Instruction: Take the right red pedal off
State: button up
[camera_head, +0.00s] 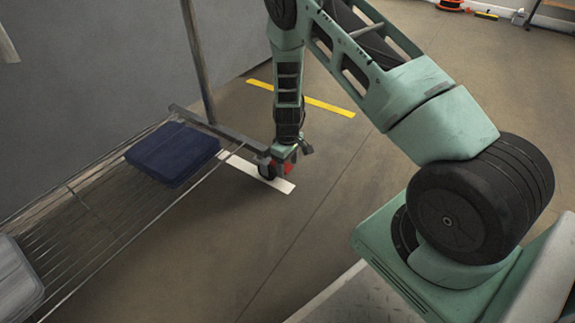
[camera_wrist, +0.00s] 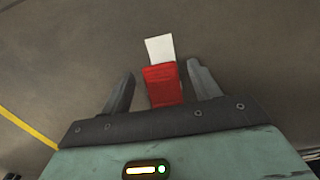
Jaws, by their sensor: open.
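The red pedal (camera_head: 286,168) sits low at the right end of the metal rack, beside a dark caster wheel (camera_head: 267,170). In the wrist view the red pedal (camera_wrist: 163,85) lies between the two dark fingers of my gripper (camera_wrist: 161,72). My gripper (camera_head: 289,152) points down in the head view, just above the pedal and partly covering it. Its fingers are open, with a visible gap on each side of the pedal. I cannot tell whether a finger touches it.
The rack's wire shelf (camera_head: 110,215) carries a folded dark blue item (camera_head: 173,152) and a grey item (camera_head: 15,280). A rack post (camera_head: 199,60) rises left of my arm. White tape (camera_head: 240,168) and yellow tape (camera_head: 325,105) mark the floor.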

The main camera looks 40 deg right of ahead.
jog(key=c, duration=1)
jog(key=shift+r+p, duration=0.15)
jog(key=shift+p, duration=0.2)
jog(key=p, duration=0.1)
jog(key=g+p, duration=0.1)
jog(key=shift+w+a+r+h+p, duration=0.15)
jog(key=shift+w+r+h+p, duration=0.15)
jog(key=shift+p, duration=0.1)
jog(key=shift+w+g+h+p, duration=0.25)
jog(key=shift+g+p, duration=0.25)
jog(key=shift+g, duration=0.7)
jog(key=shift+w+a+g+h+b, duration=0.15)
jog(key=shift+g+h+b, duration=0.1)
jog(key=shift+g, duration=0.25)
jog(key=shift+w+d+g+h+b, duration=0.1)
jog(key=shift+g+h+b, duration=0.15)
jog(key=shift+g, duration=0.25)
jog(key=shift+a, duration=0.1)
jog(key=shift+r, duration=0.1)
jog(key=o, duration=1)
